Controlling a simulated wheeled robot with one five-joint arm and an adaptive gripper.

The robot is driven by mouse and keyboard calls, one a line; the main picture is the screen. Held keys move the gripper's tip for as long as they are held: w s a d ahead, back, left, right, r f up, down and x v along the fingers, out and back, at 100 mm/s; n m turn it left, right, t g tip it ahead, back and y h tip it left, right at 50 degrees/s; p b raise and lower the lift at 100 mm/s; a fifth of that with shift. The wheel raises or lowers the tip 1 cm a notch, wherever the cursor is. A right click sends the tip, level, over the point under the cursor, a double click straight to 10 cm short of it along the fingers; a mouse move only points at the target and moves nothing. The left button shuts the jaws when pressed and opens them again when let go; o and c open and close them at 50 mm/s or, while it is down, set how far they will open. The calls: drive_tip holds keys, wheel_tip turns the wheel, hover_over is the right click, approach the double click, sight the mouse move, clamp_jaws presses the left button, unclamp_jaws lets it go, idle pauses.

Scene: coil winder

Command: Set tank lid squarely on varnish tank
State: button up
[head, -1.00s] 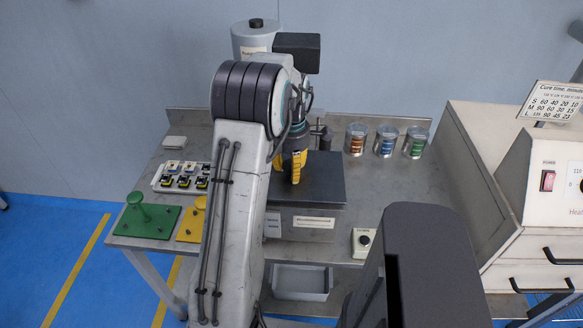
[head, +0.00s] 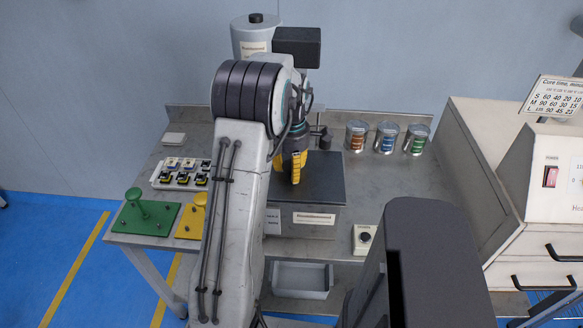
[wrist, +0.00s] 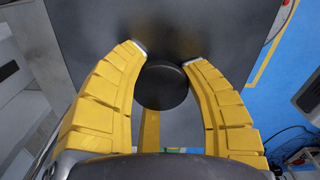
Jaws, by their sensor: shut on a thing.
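The tank lid (head: 325,180) is a dark, flat, square plate over the varnish tank (head: 322,231), a grey metal box with labels on its front. The lid's edges look roughly in line with the tank's. I cannot tell whether it rests fully on the rim. My gripper (wrist: 167,55), with yellow fingers, is shut on the lid's round black knob (wrist: 162,88). In the head view my gripper (head: 296,180) points down at the lid, and my arm hides the lid's left part and the tank's left side.
Several tins with coloured labels (head: 387,138) stand at the back right of the metal bench (head: 385,200). A tray of small parts (head: 182,174), a green fixture (head: 147,215) and a yellow one (head: 190,222) lie left. A grey cylinder (head: 254,38) stands behind. An oven-like cabinet (head: 545,180) stands right.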

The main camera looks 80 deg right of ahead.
drive_tip(key=o, duration=1.4)
drive_tip(key=shift+f, duration=0.15)
drive_tip(key=shift+c, duration=0.2)
wheel_tip(320, 180, up, 12)
